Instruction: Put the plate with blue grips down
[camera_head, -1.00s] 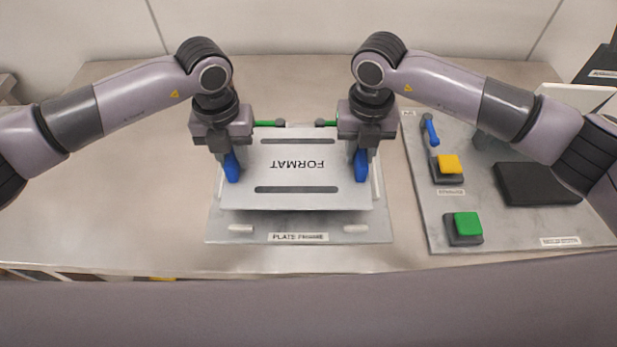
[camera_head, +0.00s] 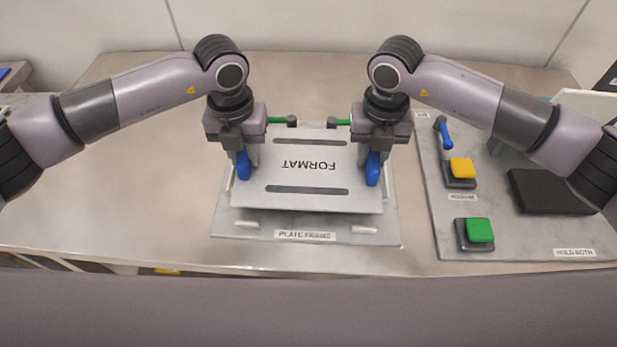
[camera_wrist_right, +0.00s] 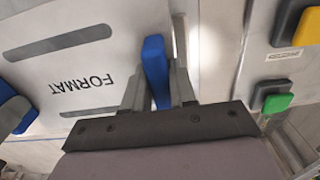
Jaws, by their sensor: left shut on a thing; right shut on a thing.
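The plate with blue grips (camera_head: 308,200) is pale grey, marked FORMAT, with two dark slots. It is held level over the plate frame (camera_head: 390,238), its front edge a little above it. My left gripper (camera_head: 244,168) is shut on the plate's left blue grip. My right gripper (camera_head: 373,170) is shut on the right blue grip. In the right wrist view the right blue grip (camera_wrist_right: 155,70) stands between the fingers, and the plate's face (camera_wrist_right: 70,62) shows beside it. The frame's middle is hidden under the plate.
Two green levers (camera_head: 282,120) (camera_head: 338,122) stick out behind the plate. At right, a panel (camera_head: 440,222) carries a yellow button (camera_head: 462,168), a green button (camera_head: 479,230), a blue-handled lever (camera_head: 443,132) and a black pad (camera_head: 550,191). The table at left (camera_head: 130,190) is clear.

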